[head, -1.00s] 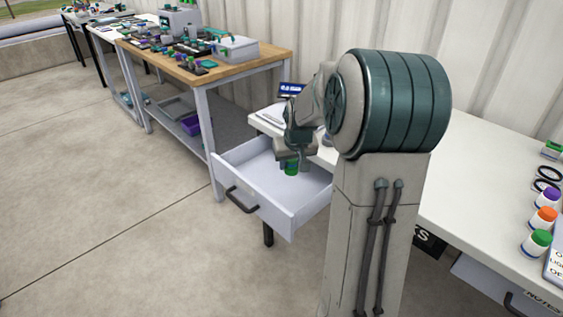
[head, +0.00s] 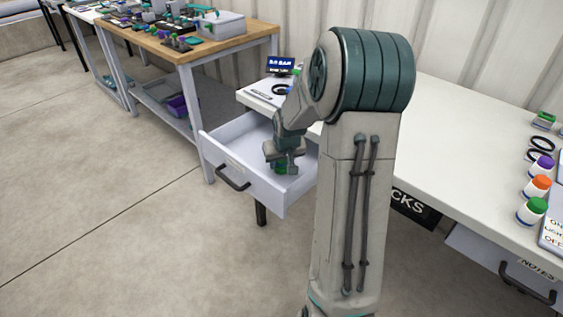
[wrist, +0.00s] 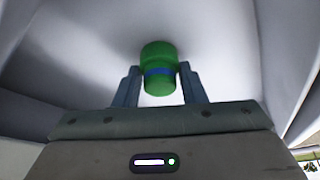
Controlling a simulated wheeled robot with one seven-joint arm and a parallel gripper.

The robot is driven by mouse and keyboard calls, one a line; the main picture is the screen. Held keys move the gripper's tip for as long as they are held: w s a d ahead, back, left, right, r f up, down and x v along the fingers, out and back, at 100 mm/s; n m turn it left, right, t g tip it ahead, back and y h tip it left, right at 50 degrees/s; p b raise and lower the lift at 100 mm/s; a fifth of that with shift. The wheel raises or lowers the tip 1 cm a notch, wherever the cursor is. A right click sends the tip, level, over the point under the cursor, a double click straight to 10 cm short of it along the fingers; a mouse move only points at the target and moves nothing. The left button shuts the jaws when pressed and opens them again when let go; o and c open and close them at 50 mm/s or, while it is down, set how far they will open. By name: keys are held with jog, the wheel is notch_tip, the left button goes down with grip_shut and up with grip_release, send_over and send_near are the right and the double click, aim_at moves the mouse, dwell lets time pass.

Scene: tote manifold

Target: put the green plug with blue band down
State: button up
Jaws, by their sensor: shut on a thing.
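The green plug with blue band (wrist: 158,55) is between the two fingers of my gripper (wrist: 160,88) in the wrist view. My gripper is shut on it. In the head view my gripper (head: 284,166) is inside the open white drawer (head: 239,186), low over its floor, and a bit of the green plug (head: 280,168) shows beneath it. The drawer floor fills the background of the wrist view. I cannot tell whether the plug touches the floor.
The drawer hangs out from a white table (head: 455,150). Bottles with green, orange and purple caps (head: 537,190) stand at its right. A wooden-topped bench (head: 185,48) with a grey bin (head: 222,25) stands behind. The drawer floor around the plug looks clear.

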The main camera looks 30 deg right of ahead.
jog(key=shift+f, duration=0.1)
jog(key=o, duration=1)
jog(key=d+p+v, duration=0.1)
jog(key=p+v, duration=0.2)
jog(key=v, duration=0.8)
jog(key=s+a+r+n+g, duration=0.1)
jog(key=s+a, duration=0.7)
jog(key=s, duration=0.2)
jog(key=s+a+r+g, duration=0.1)
jog(key=s+a+r, duration=0.1)
jog(key=s+a, duration=0.6)
jog(key=s, duration=0.3)
jog(key=shift+r+n+g+y, duration=0.2)
jog(key=shift+n+g+y, duration=0.2)
